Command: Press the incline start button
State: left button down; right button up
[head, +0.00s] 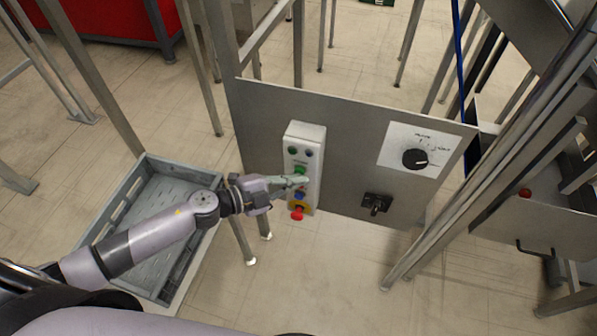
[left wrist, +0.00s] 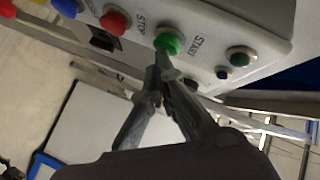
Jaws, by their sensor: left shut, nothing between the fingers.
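A pale button box (head: 306,146) is mounted on a grey metal panel. Its green button (head: 299,170) is partly behind my left gripper (head: 296,182) in the head view. In the left wrist view the green button (left wrist: 167,44) sits beside the printed word START. My left gripper (left wrist: 163,66) is shut and empty, its fingertips at the button's lower edge. I cannot tell whether they touch it. A red button (left wrist: 115,20) marked STOP is beside it. My right gripper is not in view.
Lower on the box are a blue button (head: 299,196) and a red knob (head: 297,214). The metal panel (head: 345,135) also carries a black dial (head: 415,159) and a black switch (head: 376,203). A grey crate (head: 150,220) lies under my left arm. Metal posts stand around.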

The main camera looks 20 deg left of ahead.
pick_arm(q)
jog(key=shift+w, duration=0.2)
jog(key=shift+s, duration=0.15)
dwell(0.5)
jog(key=shift+s, duration=0.7)
jog(key=s, duration=0.5)
jog(key=shift+a+p, duration=0.1)
jog(key=shift+p, duration=0.2)
dwell(0.5)
